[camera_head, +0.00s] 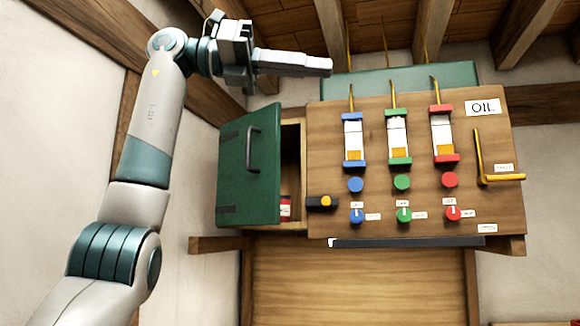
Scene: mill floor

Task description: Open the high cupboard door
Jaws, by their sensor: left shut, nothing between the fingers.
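The green cupboard door (236,170) hangs at the left end of the wooden cupboard. It has a dark bar handle (253,150) and dark hinge straps on its left side. It stands partly open, with a gap at its right edge showing the wooden inside (291,160). A small red and white item (285,209) shows low in the gap. My left gripper (325,66) is shut and empty, above the door and to its right, pointing right. It is apart from the handle in the picture. My right gripper is not in view.
Right of the door is a wooden panel (330,170) with gauges, coloured knobs, a yellow lever (487,165) and an "OIL" label (483,107). A green box top (400,80) lies behind it. Roof beams are above; a white wall is left.

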